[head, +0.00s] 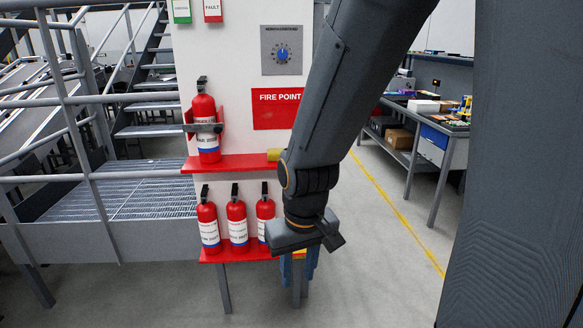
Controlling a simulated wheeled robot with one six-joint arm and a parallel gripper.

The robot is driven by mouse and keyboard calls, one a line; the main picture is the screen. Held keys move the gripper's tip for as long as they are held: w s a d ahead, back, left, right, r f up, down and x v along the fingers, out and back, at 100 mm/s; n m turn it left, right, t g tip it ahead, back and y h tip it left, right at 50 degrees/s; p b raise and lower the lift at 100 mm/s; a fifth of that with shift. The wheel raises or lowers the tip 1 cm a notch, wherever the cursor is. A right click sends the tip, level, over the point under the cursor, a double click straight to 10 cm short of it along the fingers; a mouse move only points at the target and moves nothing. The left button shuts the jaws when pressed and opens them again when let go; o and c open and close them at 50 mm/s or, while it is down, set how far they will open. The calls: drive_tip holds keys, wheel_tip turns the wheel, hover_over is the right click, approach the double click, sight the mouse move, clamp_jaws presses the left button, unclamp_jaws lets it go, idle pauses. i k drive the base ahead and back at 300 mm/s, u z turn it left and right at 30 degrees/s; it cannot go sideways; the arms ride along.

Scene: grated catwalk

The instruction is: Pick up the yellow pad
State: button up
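My gripper (299,270) hangs at the end of my dark arm, in front of the right end of the lower red shelf. Its two blue fingers point down and stand apart, with a grey shelf leg showing between them. A small patch of yellow (299,254) shows between the fingers, just under the gripper body. It may be the yellow pad, but most of it is hidden and I cannot tell whether it touches the fingers. Another dull yellow item (274,154) sits on the upper red shelf (232,163), partly hidden behind my arm.
Several red extinguishers stand on the shelves, including one (237,222) on the lower shelf (238,252) left of my gripper. A grey railing (88,150) and stairs are at left. A cluttered workbench (436,125) stands at right. Floor between is clear.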

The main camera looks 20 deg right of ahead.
sight(273, 154)
drive_tip(key=z, duration=0.85)
drive_tip(key=i, duration=0.75)
drive_tip(key=z, duration=0.1)
